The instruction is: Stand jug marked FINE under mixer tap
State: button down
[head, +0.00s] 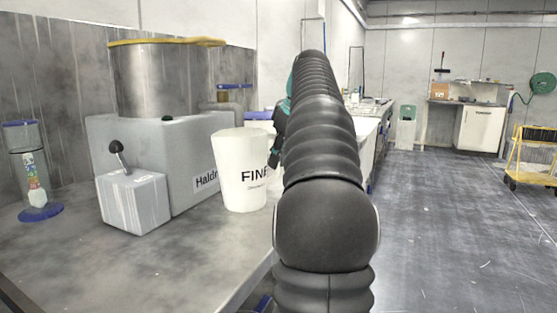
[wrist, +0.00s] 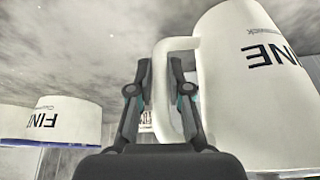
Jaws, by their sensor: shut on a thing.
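The white jug marked FINE (head: 241,172) is upright at the bench's right edge, right of the mixer (head: 165,150). I cannot tell whether its base touches the bench. The mixer has a steel drum and a grey housing lettered "Haldr…". A pale box with a black-knobbed lever (head: 133,202) is at its front; no spout is clear. In the wrist view, which is upside down, my gripper (wrist: 157,82) is shut on the handle of the jug (wrist: 255,90). In the head view my arm hides most of the gripper.
A second white vessel marked FINE (wrist: 48,118), with a blue rim, stands behind, left in the wrist view. A clear cylinder on a blue base (head: 38,185) is at the bench's left. The front bench top (head: 150,265) is bare. A yellow trolley (head: 532,160) stands far right.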

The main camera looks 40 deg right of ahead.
jog(key=c, duration=1.1)
grip_release()
jog(key=p+v, duration=0.1)
jog(key=v, duration=0.6)
jog(key=shift+r+p, duration=0.25)
jog(key=shift+p, duration=0.05)
jog(key=shift+s, duration=0.15)
